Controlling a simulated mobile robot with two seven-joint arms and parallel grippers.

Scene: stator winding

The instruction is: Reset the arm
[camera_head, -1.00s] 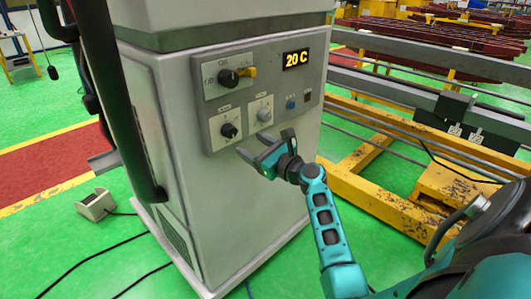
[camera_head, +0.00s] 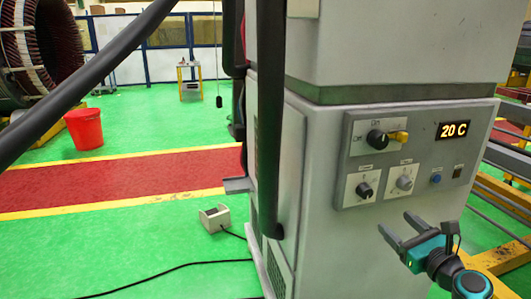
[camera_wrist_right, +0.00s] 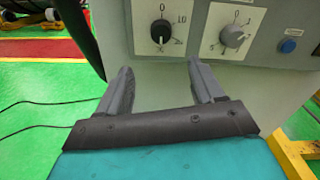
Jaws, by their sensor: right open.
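My right gripper (camera_head: 397,226) is open and empty at the lower right of the head view, in front of the grey machine cabinet (camera_head: 325,240). In the right wrist view its two fingers (camera_wrist_right: 160,85) are spread wide with nothing between them. They point toward the cabinet front, below the black knob (camera_wrist_right: 160,31) and the grey knob (camera_wrist_right: 232,37). I cannot tell from these views whether the fingers touch the cabinet. My left gripper is not in view.
The control panel (camera_head: 415,168) has a black and yellow switch (camera_head: 378,138) and a "20 C" display (camera_head: 453,130). A foot pedal (camera_head: 214,218) with a cable lies on the green floor. A red bucket (camera_head: 84,128) stands at the left. Yellow framing (camera_head: 505,255) is at the right.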

